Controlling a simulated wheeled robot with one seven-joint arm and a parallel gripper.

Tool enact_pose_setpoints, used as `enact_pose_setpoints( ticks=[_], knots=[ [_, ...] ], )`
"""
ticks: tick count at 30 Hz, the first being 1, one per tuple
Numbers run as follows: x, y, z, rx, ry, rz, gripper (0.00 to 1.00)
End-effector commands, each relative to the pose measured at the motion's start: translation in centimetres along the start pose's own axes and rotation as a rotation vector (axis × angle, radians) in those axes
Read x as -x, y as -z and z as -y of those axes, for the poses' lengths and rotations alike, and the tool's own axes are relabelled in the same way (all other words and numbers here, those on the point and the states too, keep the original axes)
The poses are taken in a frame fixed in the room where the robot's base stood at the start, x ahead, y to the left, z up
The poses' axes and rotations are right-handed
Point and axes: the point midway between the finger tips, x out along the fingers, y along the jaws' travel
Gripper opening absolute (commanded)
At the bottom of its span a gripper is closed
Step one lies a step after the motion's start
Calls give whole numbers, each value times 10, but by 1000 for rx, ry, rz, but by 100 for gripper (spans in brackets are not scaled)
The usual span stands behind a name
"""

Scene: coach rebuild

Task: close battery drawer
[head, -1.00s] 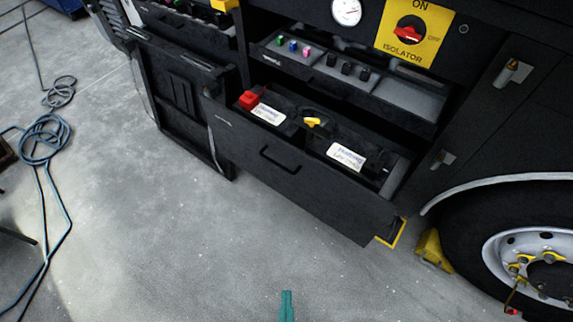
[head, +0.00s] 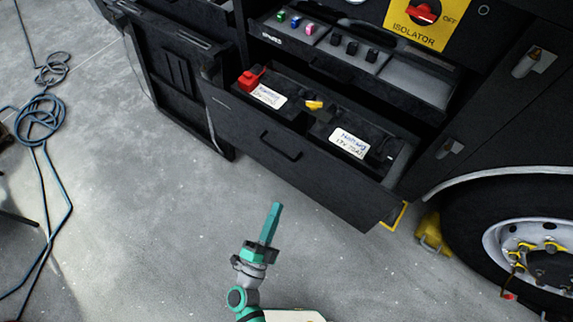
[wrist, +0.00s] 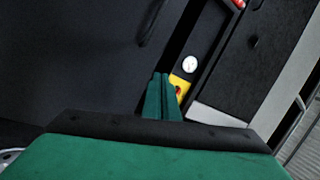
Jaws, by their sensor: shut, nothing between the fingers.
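The battery drawer (head: 316,166) is black and stands pulled out from the side of the coach. Inside it sit batteries with white labels (head: 348,143), a red terminal cover (head: 250,79) and a yellow piece (head: 314,105). A black bar handle (head: 281,146) is on its front panel. My green gripper (head: 275,207) is shut and empty in front of the drawer, apart from the front panel in the head view.
Above the drawer is a shallow tray (head: 420,82) with coloured and black knobs. An open black door (head: 172,75) hangs to the left. A wheel (head: 535,250) and a yellow chock (head: 430,232) stand at right. Blue hose (head: 42,118) lies far left. The floor in front is clear.

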Motion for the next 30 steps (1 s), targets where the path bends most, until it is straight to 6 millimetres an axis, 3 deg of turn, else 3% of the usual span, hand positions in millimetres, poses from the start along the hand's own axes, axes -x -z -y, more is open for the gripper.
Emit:
enact_pose_setpoints(
  ticks=[3,9,15,23,30],
  knots=[
    [-20,-32,-18,-135,-61,-69,0],
    [-40,-79,-44,-289,-181,-164,0],
    [-46,-107,-57,-352,-258,-214,0],
    [-60,-109,-65,-363,-278,-228,0],
    [-100,-102,-77,-363,-276,-228,0]
  ],
)
